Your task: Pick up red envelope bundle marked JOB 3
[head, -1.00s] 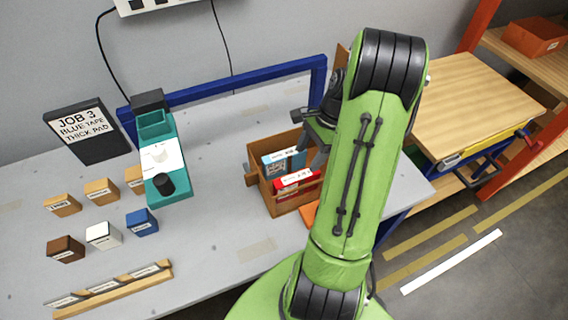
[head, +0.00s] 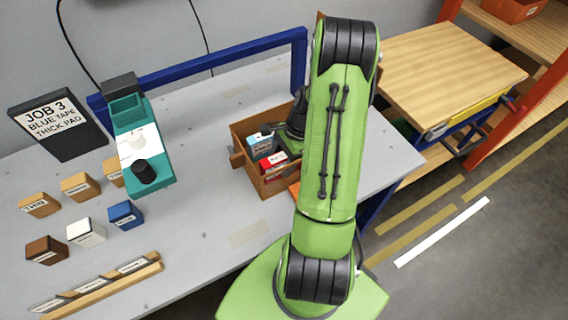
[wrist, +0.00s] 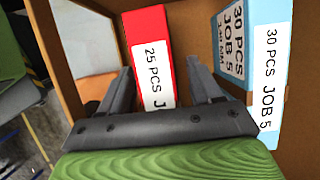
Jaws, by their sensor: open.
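The red envelope bundle (wrist: 147,28) stands in the wooden box, between my two fingers in the wrist view. Its white label reads "25 PCS J", and the rest is hidden behind my gripper. The bundle also shows in the head view (head: 270,160), partly covered by my arm. My gripper (wrist: 162,72) is open, with one finger on each side of the red bundle. I cannot tell whether either finger touches it. The wooden box (head: 280,186) sits on the grey bench.
Light blue bundles marked JOB 5 (wrist: 268,60) stand in the box, right of my right finger. The box walls are close around my gripper. A sign reading JOB 3, blue tape, thick pad (head: 58,122) and a teal device (head: 130,120) stand to the left.

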